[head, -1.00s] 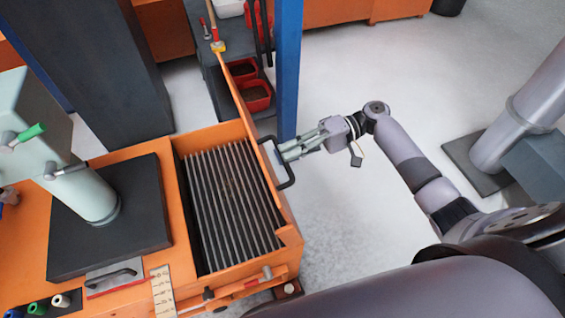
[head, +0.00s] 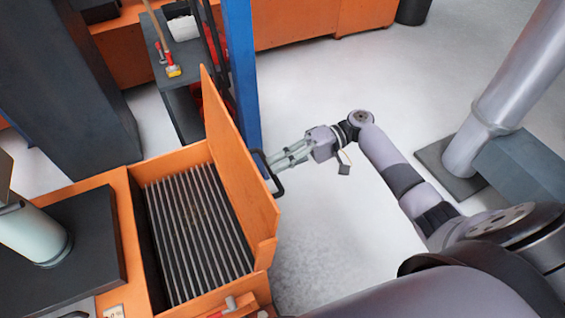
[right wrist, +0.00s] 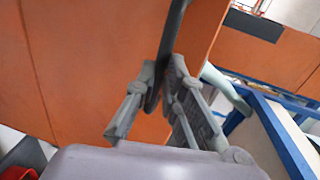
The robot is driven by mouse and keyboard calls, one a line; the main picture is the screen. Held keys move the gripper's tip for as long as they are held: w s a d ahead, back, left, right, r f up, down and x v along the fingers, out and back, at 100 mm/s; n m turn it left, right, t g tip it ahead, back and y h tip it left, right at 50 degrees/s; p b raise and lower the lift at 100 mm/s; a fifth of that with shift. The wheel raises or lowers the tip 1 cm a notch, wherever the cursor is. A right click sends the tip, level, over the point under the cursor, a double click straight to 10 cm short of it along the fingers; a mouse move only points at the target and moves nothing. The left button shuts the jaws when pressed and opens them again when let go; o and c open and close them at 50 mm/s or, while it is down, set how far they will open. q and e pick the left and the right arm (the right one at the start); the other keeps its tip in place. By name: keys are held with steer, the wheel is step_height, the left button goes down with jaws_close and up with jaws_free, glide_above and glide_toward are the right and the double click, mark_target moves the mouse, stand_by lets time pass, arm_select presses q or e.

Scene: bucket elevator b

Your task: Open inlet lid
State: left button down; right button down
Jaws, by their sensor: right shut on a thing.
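The orange inlet lid (head: 238,172) stands raised along the right side of the orange inlet box, tilted outward, with its inner face showing. Below it the open inlet shows a grate of dark bars (head: 195,235). A black loop handle (head: 277,184) sits on the lid's outer side. My right gripper (head: 280,164) is at this handle, its fingers closed around it. In the right wrist view the handle (right wrist: 176,30) runs between the two fingers (right wrist: 160,85), with the orange lid face (right wrist: 80,70) behind. My left gripper is out of view.
A blue post (head: 241,80) stands close behind the lid and my right gripper. A grey pipe on a dark base (head: 490,120) rises at the right. A dark shelf (head: 185,115) stands at the back. The pale floor right of the lid is clear.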

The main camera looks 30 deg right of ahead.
steer(key=shift+s+a+f, duration=0.1)
steer(key=shift+s+f, duration=0.1)
steer(key=shift+f, duration=0.3)
steer(key=shift+s+a+f, duration=0.1)
steer(key=shift+s+f, duration=0.05)
steer(key=shift+f, duration=0.35)
steer(key=c, duration=1.7)
jaws_free()
steer(key=shift+w+a, duration=0.1)
steer(key=shift+w, duration=0.1)
steer(key=shift+o, duration=0.2)
steer(key=d+r, duration=0.2)
steer(key=d, duration=1)
steer(key=shift+r, duration=0.3)
steer(key=shift+w, duration=0.15)
